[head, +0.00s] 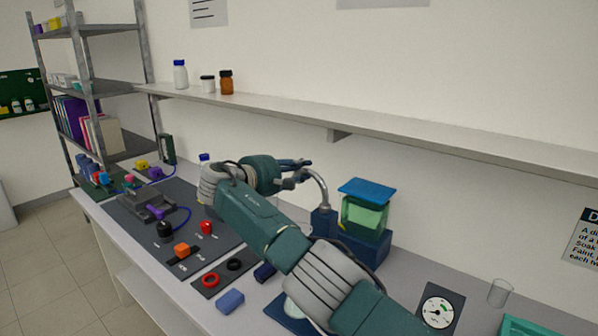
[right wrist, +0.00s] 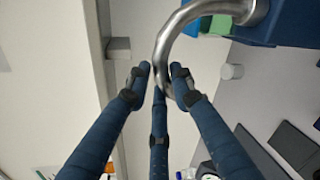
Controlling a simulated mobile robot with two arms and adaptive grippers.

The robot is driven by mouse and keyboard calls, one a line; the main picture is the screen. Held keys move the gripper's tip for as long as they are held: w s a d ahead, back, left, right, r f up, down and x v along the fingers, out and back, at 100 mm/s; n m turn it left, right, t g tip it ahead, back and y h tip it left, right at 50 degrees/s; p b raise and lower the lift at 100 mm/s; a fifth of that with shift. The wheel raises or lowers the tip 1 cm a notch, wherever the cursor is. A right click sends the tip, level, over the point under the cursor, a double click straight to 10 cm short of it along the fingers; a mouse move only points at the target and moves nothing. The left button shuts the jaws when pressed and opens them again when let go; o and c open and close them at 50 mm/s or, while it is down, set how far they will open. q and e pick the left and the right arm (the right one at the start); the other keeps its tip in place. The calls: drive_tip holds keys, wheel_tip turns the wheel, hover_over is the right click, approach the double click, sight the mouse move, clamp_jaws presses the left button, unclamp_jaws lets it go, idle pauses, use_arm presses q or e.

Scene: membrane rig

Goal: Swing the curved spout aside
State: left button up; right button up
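The curved spout (head: 321,186) is a shiny metal tube that rises from a blue block (head: 322,222) and arches over to the left. In the right wrist view the spout (right wrist: 190,20) curves down, with its end between my fingers. My right gripper (head: 300,172) is at the spout's free end. In the right wrist view, the dark blue fingers of my gripper (right wrist: 161,78) stand apart on both sides of the tube, with a third finger below. A small gap shows on the left; contact on the right is unclear. My left gripper is not in view.
A green tank with a blue lid (head: 365,207) stands right of the spout. A wall shelf (head: 330,125) runs above. A round gauge (head: 438,311) and a small clear cup (head: 499,292) are at the right. Dark mats with small parts (head: 205,250) lie at the left.

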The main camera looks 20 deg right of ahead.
drive_tip(key=shift+o, duration=1.2)
drive_tip(key=shift+d+r, duration=0.1)
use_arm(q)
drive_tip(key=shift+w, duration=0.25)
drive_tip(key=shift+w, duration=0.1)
use_arm(e)
drive_tip(key=v, duration=1.1)
drive_tip(key=shift+s+a, duration=0.2)
drive_tip(key=shift+a, duration=0.15)
